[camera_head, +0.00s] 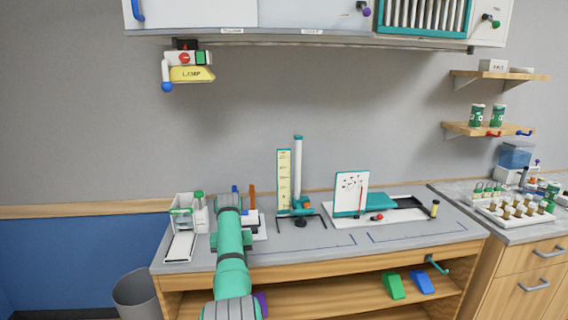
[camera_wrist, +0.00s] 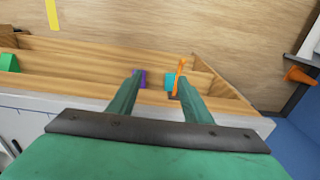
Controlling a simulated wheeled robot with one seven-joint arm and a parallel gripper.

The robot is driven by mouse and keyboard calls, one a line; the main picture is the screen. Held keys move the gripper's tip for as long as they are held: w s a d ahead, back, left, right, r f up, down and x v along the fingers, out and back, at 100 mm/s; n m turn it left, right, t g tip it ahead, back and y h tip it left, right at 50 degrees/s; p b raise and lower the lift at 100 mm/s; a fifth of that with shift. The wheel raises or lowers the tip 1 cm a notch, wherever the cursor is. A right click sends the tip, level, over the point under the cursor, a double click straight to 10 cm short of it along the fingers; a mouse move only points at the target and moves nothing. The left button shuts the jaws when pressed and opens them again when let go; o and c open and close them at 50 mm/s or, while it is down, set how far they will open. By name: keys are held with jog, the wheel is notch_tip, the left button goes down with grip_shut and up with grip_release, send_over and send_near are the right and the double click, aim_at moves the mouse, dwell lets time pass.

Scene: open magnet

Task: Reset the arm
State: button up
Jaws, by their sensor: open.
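My green arm (camera_head: 233,250) reaches up across the left part of the bench in the head view. It covers part of the bench's front edge and some items behind it. In the wrist view my gripper (camera_wrist: 160,80) has its two green fingers well apart. I see nothing clearly held. Small purple and teal patches show near the fingertips, and a thin orange piece (camera_wrist: 181,68) shows by the right fingertip. I cannot tell what these are. In the head view I cannot make out the fingers.
The bench top (camera_head: 330,240) holds a white device (camera_head: 183,222) at left, a column stand (camera_head: 298,175) mid-bench and a white board (camera_head: 351,193) at right. Green (camera_head: 393,285) and blue (camera_head: 422,282) wedges lie on the lower shelf. A bin (camera_head: 136,293) stands left. A cabinet (camera_head: 300,15) hangs above.

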jog(key=s+d+f+t, duration=0.2)
jog(key=f, duration=1.2)
jog(key=s+d+f+t, duration=0.1)
jog(key=f, duration=1.3)
jog(key=s+d+f+t+y, duration=0.1)
jog(key=s+d+f+t, duration=0.15)
jog(key=s+f, duration=0.65)
jog(key=s+d+f+t, duration=0.25)
jog(key=s+f, duration=0.35)
jog(key=s, duration=0.4)
jog(key=s+d+r+m+t, duration=0.1)
jog(key=s+d+r+t, duration=0.15)
jog(key=s, duration=1.05)
jog(key=s+d+r+t, duration=0.1)
jog(key=s+d+r, duration=0.3)
jog(key=s, duration=0.8)
jog(key=s+r+t, duration=0.1)
jog(key=s+r, duration=0.4)
jog(key=r, duration=0.4)
jog(key=s+d+r+t, duration=0.1)
jog(key=s+r, duration=0.5)
jog(key=r, duration=0.3)
jog(key=s+d+r+t+h, duration=0.1)
jog(key=s+r, duration=0.5)
jog(key=r, duration=0.3)
jog(key=shift+m, duration=0.3)
